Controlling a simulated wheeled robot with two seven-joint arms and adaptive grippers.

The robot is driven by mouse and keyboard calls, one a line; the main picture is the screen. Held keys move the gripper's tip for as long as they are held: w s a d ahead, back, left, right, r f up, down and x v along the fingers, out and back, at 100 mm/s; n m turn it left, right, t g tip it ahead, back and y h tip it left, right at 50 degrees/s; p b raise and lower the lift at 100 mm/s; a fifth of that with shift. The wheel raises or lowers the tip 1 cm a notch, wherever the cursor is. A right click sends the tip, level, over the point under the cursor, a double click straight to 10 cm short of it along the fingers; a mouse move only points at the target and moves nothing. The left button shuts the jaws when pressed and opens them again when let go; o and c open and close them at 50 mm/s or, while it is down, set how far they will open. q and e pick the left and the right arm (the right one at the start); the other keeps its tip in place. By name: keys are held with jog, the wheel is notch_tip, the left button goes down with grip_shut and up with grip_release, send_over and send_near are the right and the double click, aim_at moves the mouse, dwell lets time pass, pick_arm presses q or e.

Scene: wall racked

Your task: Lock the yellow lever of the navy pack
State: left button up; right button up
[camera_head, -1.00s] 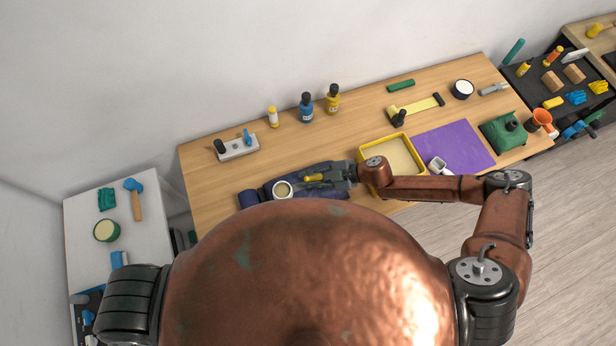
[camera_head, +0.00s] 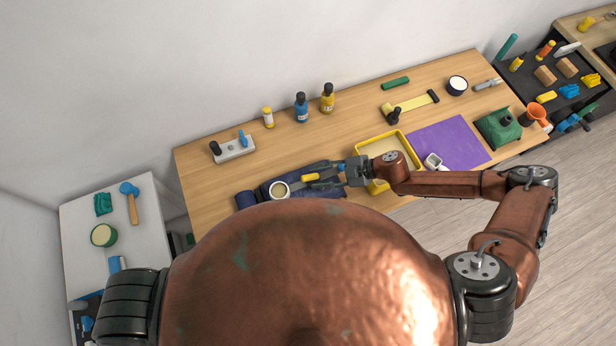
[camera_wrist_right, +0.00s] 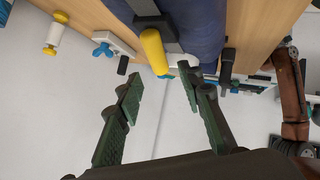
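The navy pack (camera_head: 328,189) lies along the front edge of the wooden bench, partly hidden by my body and right gripper. It fills the top middle of the right wrist view (camera_wrist_right: 197,25). Its yellow lever (camera_head: 310,177) also shows in the right wrist view (camera_wrist_right: 153,52), sticking out from a dark grey mount. My right gripper (camera_head: 318,176) is open, with one finger on either side of the lever in the head view. In the right wrist view its fingers (camera_wrist_right: 162,85) are apart and empty, with the lever beyond the tips. My left gripper is out of view.
A yellow tray (camera_head: 366,143) and a purple mat (camera_head: 452,142) lie to the right. A switch block (camera_head: 234,150) and several bottles (camera_head: 302,108) stand behind. The bench between is clear.

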jog(key=v, duration=0.6)
jog(key=shift+a, duration=0.1)
